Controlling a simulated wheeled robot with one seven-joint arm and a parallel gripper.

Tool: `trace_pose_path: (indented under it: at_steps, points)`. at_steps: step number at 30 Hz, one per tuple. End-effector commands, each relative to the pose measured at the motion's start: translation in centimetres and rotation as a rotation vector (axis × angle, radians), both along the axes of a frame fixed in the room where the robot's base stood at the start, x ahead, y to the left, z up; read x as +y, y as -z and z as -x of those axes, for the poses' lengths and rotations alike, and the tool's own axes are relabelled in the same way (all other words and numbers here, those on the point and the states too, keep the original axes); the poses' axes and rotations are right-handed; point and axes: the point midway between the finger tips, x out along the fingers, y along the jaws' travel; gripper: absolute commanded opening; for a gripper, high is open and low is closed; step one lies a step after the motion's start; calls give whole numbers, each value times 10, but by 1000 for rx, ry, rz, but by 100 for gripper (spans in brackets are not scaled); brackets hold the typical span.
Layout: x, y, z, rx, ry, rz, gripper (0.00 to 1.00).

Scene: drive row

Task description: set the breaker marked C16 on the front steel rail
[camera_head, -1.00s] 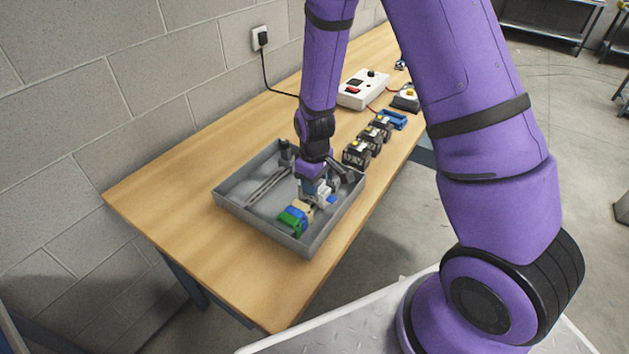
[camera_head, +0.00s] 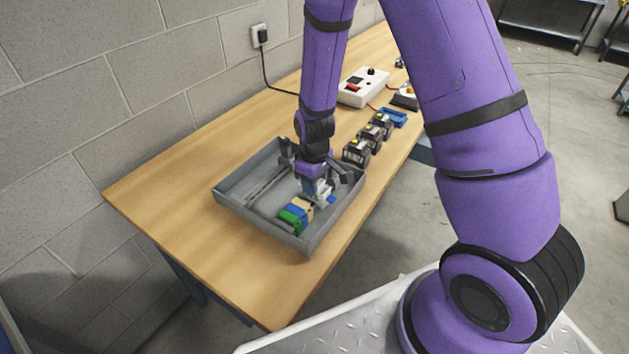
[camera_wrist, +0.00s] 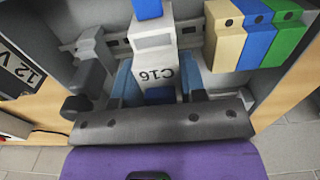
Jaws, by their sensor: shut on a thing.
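The breaker marked C16 (camera_wrist: 154,62) is a pale grey block with a blue part at its top edge in the wrist view. My gripper (camera_wrist: 157,82) is shut on it, with a blue-grey finger on each side; in the head view my gripper (camera_head: 318,190) is low inside the grey tray (camera_head: 334,227). A slotted steel rail (camera_wrist: 116,47) runs behind the breaker, and beige, blue and green terminal blocks (camera_wrist: 253,35) sit to its right. The breaker covers the rail there, so I cannot tell whether it is seated or just above it.
Dark devices (camera_head: 357,151) stand in a row beyond the tray, with a blue piece (camera_head: 393,117) behind them. A white control box (camera_head: 363,88) with a red switch is farther back. A dark box marked 12 V (camera_wrist: 18,68) shows at left in the wrist view. The table's left part is clear.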

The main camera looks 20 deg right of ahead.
Motion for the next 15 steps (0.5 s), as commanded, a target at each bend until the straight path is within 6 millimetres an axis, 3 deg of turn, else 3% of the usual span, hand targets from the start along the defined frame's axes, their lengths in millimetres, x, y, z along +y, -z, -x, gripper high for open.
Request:
trace_pose_path:
  at_steps: [6, 7, 10, 15]
  points:
    - [0, 3, 0, 0, 0, 0, 8]
    - [0, 3, 0, 0, 0, 0, 45]
    - [0, 2, 0, 0, 0, 0, 68]
    - [0, 2, 0, 0, 0, 0, 68]
